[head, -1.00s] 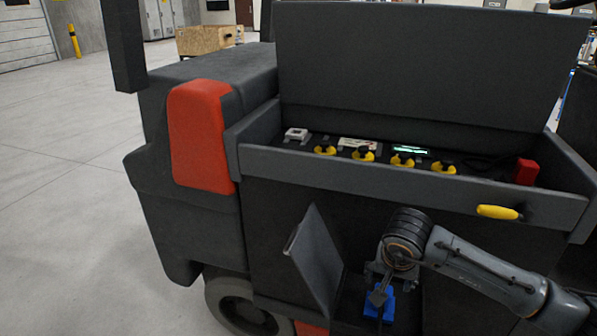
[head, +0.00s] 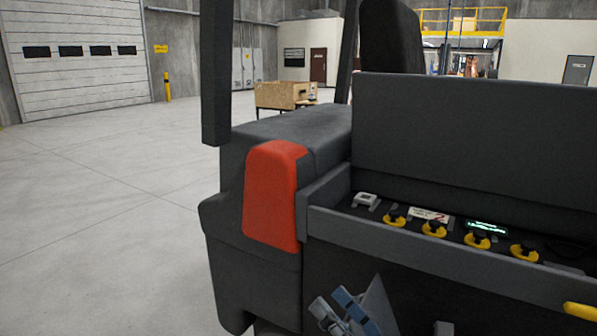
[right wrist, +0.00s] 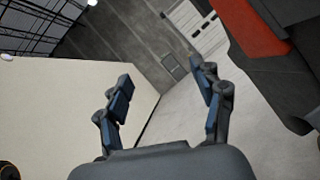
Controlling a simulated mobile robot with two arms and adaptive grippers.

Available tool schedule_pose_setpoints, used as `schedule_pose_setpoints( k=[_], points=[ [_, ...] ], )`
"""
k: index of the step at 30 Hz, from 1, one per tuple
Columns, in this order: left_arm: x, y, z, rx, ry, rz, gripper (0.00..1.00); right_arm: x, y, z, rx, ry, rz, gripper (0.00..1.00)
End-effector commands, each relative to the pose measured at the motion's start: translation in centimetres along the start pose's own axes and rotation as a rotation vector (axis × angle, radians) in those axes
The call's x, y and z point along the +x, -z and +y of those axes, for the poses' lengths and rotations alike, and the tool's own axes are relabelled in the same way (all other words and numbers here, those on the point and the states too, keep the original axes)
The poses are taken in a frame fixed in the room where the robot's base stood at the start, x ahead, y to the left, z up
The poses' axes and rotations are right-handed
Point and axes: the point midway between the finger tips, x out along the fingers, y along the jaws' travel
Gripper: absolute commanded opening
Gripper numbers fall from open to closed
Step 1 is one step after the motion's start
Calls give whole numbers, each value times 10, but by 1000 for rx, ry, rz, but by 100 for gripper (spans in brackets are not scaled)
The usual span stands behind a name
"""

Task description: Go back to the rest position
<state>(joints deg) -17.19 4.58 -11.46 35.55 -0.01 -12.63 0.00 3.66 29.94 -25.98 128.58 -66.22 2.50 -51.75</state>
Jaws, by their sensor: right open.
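My left gripper is not in view. The dark vehicle (head: 452,135) fills the right of the head view. The compartment below the flap is mostly cut off.
An orange-red panel (head: 270,197) marks the vehicle's corner. A tray on top holds several yellow knobs (head: 434,228); a yellow handle (head: 579,311) is at lower right. A wooden crate (head: 283,95) stands behind. The floor (head: 95,210) at left is clear.

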Motion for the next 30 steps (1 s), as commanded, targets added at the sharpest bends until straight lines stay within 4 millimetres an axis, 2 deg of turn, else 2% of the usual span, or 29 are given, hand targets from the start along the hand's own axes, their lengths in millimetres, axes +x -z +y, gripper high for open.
schedule_pose_setpoints(
  k=[3, 5, 6, 8, 9, 11, 12, 15, 18, 21, 28, 30],
  points=[
    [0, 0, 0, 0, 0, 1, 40, -27, -23, -48, 406, 249, -216, 67],
    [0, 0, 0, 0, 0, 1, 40, -50, -25, -76, 607, 382, -325, 67],
    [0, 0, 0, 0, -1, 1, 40, -67, -22, -94, 738, 471, -398, 67],
    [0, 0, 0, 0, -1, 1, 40, -97, -10, -118, 929, 610, -509, 67],
    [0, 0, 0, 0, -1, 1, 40, -120, 1, -131, 1052, 704, -584, 67],
    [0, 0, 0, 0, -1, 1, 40, -155, 23, -146, 1228, 852, -697, 67],
    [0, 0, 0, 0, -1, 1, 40, -179, 40, -152, 1337, 951, -771, 67],
    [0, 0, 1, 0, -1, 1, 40, -233, 82, -152, 1556, 1180, -938, 67],
    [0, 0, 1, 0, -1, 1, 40, -274, 117, -138, 1705, 1373, -1072, 67],
    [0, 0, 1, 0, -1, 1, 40, -307, 145, -119, 1809, 1543, -1181, 67],
    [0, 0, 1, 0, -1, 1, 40, -363, 193, -60, 1948, 1909, -1396, 67],
    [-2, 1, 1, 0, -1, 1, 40, -364, 207, -78, 1935, 1903, -1386, 67]
  ],
)
